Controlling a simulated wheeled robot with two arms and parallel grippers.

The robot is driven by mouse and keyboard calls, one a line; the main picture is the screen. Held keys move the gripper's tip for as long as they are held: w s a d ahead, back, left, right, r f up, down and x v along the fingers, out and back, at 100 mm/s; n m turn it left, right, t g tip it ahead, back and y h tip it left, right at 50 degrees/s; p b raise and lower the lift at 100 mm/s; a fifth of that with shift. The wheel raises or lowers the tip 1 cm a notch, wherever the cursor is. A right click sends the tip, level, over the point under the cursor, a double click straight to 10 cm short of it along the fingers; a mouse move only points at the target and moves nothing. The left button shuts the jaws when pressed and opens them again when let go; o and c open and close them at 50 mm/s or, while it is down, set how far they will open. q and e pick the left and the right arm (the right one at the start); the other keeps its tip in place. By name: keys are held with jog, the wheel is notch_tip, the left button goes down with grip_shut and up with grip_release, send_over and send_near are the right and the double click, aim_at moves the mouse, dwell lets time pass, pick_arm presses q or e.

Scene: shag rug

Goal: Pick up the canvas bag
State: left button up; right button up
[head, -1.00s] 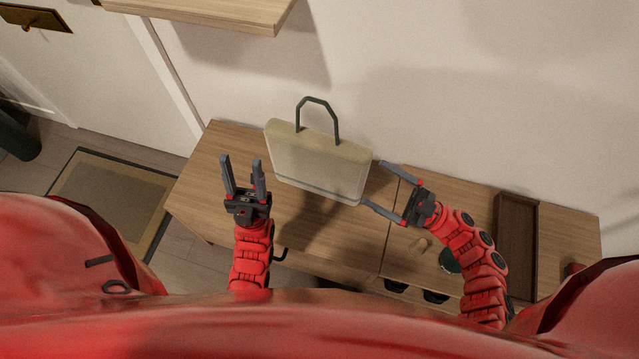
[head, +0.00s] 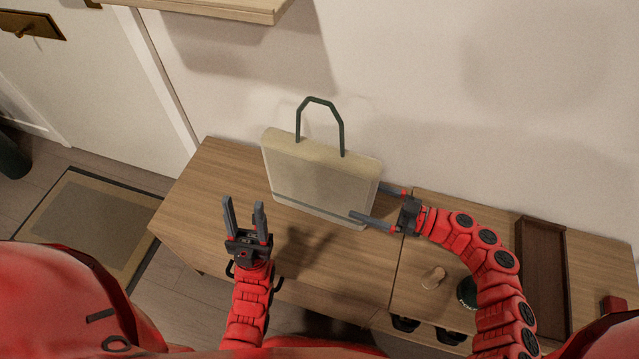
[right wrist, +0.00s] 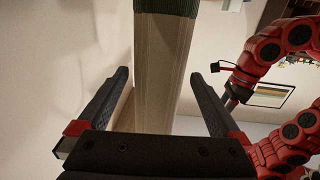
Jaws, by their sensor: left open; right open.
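The canvas bag (head: 318,180) is beige with a dark green looped handle (head: 320,112). It stands upright on the wooden cabinet top near the wall. My right gripper (head: 374,203) is open at the bag's right side edge. In the head view, one finger is behind the edge and one in front. In the right wrist view, the bag's narrow side (right wrist: 160,75) stands between the two spread fingers, with gaps on both sides. My left gripper (head: 244,212) is open and empty, in front of the bag's lower left, apart from it.
The wooden cabinet top (head: 205,190) has free room left of the bag. A dark brown tray (head: 541,275), a small wooden object (head: 433,277) and a dark green round item (head: 467,291) are at right. A wall shelf (head: 215,8) juts out above.

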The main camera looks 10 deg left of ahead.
aim_at(342, 192)
jog(key=shift+b+x, duration=0.75)
jog(key=shift+x, duration=2.4)
jog(key=shift+w, duration=0.1)
grip_shut()
